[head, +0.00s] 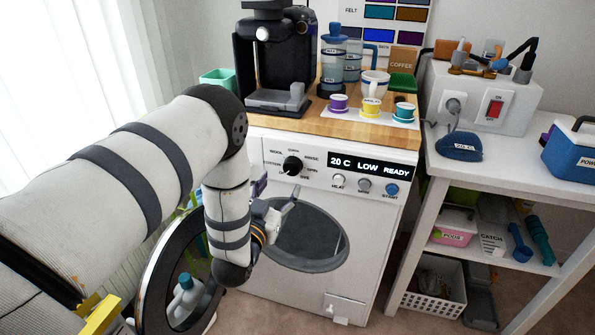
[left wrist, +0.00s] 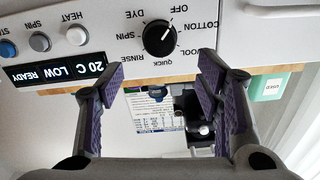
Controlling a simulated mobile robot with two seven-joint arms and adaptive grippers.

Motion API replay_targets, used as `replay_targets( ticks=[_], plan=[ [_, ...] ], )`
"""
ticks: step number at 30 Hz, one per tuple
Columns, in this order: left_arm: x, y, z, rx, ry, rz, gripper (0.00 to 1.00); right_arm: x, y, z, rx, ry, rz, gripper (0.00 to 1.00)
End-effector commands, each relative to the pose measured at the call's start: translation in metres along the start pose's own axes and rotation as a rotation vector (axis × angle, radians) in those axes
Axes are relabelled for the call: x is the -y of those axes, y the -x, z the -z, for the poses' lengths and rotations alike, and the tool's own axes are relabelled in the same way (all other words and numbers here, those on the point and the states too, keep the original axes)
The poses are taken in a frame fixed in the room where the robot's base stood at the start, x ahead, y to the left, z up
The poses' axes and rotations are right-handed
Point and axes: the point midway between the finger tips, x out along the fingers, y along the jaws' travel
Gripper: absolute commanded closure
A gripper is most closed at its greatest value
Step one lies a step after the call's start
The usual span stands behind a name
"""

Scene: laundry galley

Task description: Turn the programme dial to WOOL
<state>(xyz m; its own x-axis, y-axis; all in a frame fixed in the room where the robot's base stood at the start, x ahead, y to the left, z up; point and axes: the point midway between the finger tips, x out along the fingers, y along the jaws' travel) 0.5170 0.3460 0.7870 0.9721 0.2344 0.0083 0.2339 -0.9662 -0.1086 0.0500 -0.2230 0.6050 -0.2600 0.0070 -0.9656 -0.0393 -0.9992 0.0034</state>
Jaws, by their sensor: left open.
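The black programme dial (head: 292,165) is on the washer's white front panel, left of the lit display (head: 369,166), which reads 20 C LOW READY. In the left wrist view, where the panel appears upside down, the dial (left wrist: 158,37) has a white pointer mark aimed towards OFF. The WOOL label (left wrist: 190,53) is partly hidden behind a finger. My left gripper (head: 273,194) is in front of the panel, just below the dial. Its purple-padded fingers (left wrist: 163,85) are spread apart with nothing between them, and the dial lies beyond their tips. My right gripper is not in view.
Heat, spin and start buttons (head: 364,185) sit below the display. A round door frame (head: 153,290) stands open at lower left, near my arm. The wooden top (head: 315,125) bears a coffee machine (head: 272,60) and cups. A white shelf table (head: 500,165) stands at right.

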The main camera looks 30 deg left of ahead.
Motion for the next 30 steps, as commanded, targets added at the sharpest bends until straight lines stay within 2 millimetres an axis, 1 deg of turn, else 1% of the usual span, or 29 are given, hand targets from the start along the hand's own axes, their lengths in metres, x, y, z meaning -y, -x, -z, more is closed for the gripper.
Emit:
replay_targets(
  ticks=[1, 3, 6, 9, 13, 20, 21, 23, 24, 27, 30],
  plan=[
    [0.000, -0.013, -0.004, 0.002, -0.002, 0.000, 0.41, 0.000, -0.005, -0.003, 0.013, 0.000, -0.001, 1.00],
    [0.000, -0.031, -0.005, 0.004, -0.002, -0.001, 0.41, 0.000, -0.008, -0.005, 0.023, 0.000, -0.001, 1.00],
    [-0.001, -0.053, -0.006, 0.007, -0.002, -0.001, 0.41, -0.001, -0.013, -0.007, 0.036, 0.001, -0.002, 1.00],
    [-0.001, -0.069, -0.006, 0.008, -0.002, -0.001, 0.41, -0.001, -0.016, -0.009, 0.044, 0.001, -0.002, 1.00],
    [-0.001, -0.080, -0.004, 0.007, -0.001, -0.001, 0.41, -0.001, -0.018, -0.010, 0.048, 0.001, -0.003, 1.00],
    [-0.001, -0.081, -0.003, 0.007, 0.000, -0.001, 0.41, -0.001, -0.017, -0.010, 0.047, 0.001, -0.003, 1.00],
    [-0.001, -0.081, -0.003, 0.007, 0.000, -0.001, 0.45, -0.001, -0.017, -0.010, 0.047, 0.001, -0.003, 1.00],
    [-0.001, -0.081, -0.003, 0.007, 0.000, -0.001, 0.59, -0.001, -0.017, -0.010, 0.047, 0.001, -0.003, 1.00],
    [-0.001, -0.081, -0.003, 0.007, 0.000, -0.001, 0.68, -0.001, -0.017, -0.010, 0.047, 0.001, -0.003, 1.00],
    [-0.001, -0.081, -0.003, 0.007, 0.000, -0.001, 0.88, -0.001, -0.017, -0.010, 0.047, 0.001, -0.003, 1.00],
    [-0.001, -0.081, -0.003, 0.008, -0.001, -0.001, 0.88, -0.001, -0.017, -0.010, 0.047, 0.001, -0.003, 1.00]
  ],
)
